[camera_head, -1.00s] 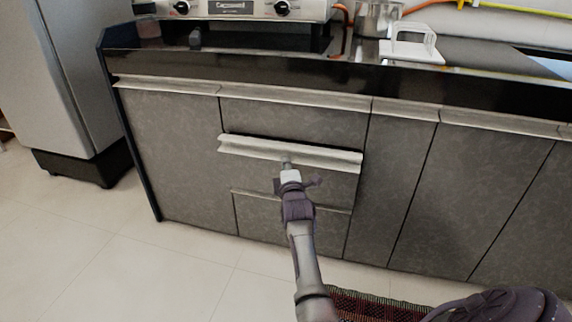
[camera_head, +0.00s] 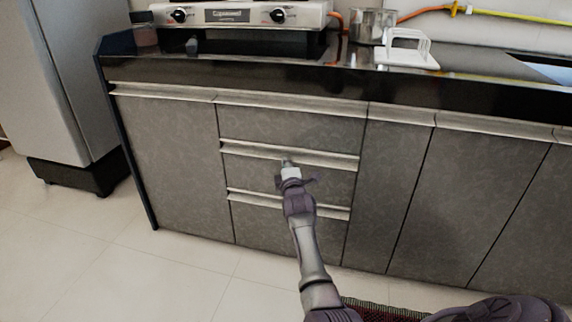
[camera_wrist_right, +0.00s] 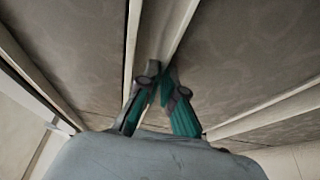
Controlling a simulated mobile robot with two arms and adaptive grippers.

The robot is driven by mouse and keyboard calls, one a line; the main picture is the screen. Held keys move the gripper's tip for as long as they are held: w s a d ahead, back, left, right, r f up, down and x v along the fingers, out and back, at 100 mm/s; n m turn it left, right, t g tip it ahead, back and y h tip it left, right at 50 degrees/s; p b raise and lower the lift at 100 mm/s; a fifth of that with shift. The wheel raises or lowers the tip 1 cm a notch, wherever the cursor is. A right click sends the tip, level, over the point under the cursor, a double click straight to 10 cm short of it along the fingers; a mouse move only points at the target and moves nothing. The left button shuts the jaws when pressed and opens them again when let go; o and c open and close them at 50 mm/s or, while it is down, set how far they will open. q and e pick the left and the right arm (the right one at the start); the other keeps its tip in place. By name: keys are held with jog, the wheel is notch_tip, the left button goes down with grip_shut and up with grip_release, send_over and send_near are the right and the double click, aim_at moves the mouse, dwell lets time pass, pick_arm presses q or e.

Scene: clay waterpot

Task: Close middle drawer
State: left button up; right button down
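The middle drawer (camera_head: 248,170) is the grey drawer in the centre stack of the counter, with a long pale metal handle strip (camera_head: 330,159). Its front now looks about flush with the fronts around it. My right gripper (camera_head: 287,162) is at the middle of this strip and appears to touch it. In the right wrist view the two green-and-grey fingers (camera_wrist_right: 160,75) meet at their tips against the pale strip (camera_wrist_right: 179,22), with nothing seen held between them. My left gripper is not in view.
A top drawer (camera_head: 290,122) is above and a bottom drawer (camera_head: 265,222) below, both looking shut. A stove (camera_head: 235,14), a metal pot (camera_head: 372,26) and a white rack (camera_head: 408,54) stand on the black counter. A fridge (camera_head: 62,85) is at left. The floor at left is clear.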

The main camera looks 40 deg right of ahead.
jog(key=c, duration=1.3)
grip_release()
jog(key=shift+w+d+r, duration=0.15)
jog(key=v, duration=1.2)
